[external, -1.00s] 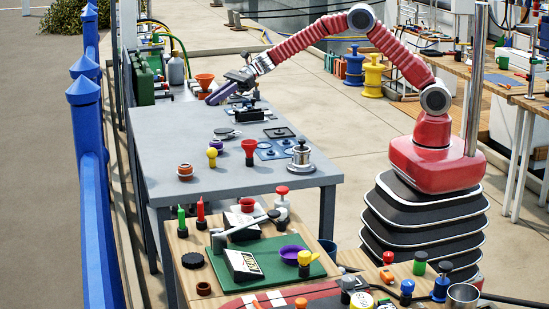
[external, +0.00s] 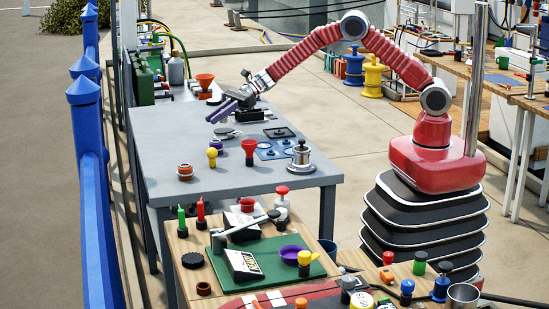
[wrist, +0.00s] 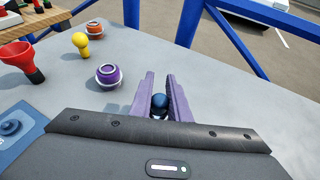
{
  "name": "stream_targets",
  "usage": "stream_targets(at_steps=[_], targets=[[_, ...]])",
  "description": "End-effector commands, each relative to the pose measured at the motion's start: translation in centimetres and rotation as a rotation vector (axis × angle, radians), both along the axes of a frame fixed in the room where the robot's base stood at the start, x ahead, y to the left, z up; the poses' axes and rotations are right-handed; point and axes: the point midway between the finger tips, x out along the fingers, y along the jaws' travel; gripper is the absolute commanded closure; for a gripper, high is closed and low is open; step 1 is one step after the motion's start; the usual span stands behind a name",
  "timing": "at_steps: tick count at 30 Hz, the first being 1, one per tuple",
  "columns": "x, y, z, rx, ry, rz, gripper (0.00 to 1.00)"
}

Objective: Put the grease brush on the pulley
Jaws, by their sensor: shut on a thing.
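My gripper (external: 213,117) is above the far part of the grey table, fingers pointing left. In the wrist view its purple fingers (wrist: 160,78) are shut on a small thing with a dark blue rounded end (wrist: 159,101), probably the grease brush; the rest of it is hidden. A purple grooved round piece (wrist: 109,75) stands on the table just left of the fingertips, apart from them; the external view also shows it (external: 228,144). An orange-brown round piece (wrist: 94,28) stands farther off, also in the external view (external: 184,171). I cannot tell which one is the pulley.
A yellow knobbed piece (wrist: 80,43) and a red funnel-shaped piece (wrist: 20,60) stand near the purple piece. A blue railing (wrist: 215,25) runs past the table; the table's left side is mostly clear.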

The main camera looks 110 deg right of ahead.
Motion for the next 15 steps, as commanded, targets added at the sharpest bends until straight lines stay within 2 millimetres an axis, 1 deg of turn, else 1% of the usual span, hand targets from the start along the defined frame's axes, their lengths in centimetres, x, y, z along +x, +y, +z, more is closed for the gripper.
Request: stream_targets(at_steps=[1,6,15], targets=[[-0.1,0.0,-0.9,0.002,0.004,0.000,1.00],[0.0,0.0,-2.8,0.002,0.003,0.000,1.00],[0.0,0.0,-3.0,0.001,0.001,0.001,1.00]])
